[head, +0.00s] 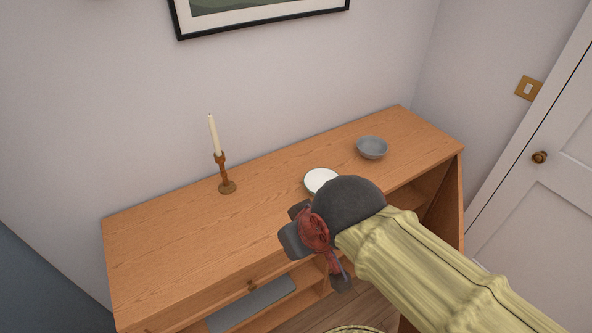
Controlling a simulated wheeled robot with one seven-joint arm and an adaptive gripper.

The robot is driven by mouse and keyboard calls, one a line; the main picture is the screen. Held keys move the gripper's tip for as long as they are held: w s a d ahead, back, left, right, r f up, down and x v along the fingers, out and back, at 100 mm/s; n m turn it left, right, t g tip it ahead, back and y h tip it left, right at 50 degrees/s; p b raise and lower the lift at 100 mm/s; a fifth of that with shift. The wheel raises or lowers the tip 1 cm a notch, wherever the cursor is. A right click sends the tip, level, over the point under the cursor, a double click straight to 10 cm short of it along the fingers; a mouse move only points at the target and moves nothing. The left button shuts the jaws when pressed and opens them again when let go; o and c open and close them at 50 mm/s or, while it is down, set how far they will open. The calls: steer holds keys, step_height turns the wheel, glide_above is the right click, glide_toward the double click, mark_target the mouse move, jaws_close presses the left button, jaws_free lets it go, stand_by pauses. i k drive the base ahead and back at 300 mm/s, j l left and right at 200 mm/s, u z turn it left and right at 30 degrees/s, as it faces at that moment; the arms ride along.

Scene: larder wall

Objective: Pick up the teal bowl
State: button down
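A small round bowl (372,148) stands upright on the right part of the wooden cabinet top, near the wall. It looks grey-blue rather than clearly teal, and no other bowl shows clearly. My gripper (317,262), with dark grey and red parts, is in front of the cabinet's front edge, left of and nearer than the bowl. It is apart from the bowl. Its fingers are partly hidden by its own body, so I cannot tell whether it is open or shut.
A white round dish (320,180) sits left of the bowl, partly hidden behind my gripper. A candle in a wooden holder (226,186) stands farther left. The left part of the cabinet top (165,245) is clear. A white door (535,215) is at the right.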

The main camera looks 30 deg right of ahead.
mark_target(316, 179)
steer(key=k+l, duration=0.3)
steer(key=l+z, duration=0.1)
steer(key=z, duration=1.55)
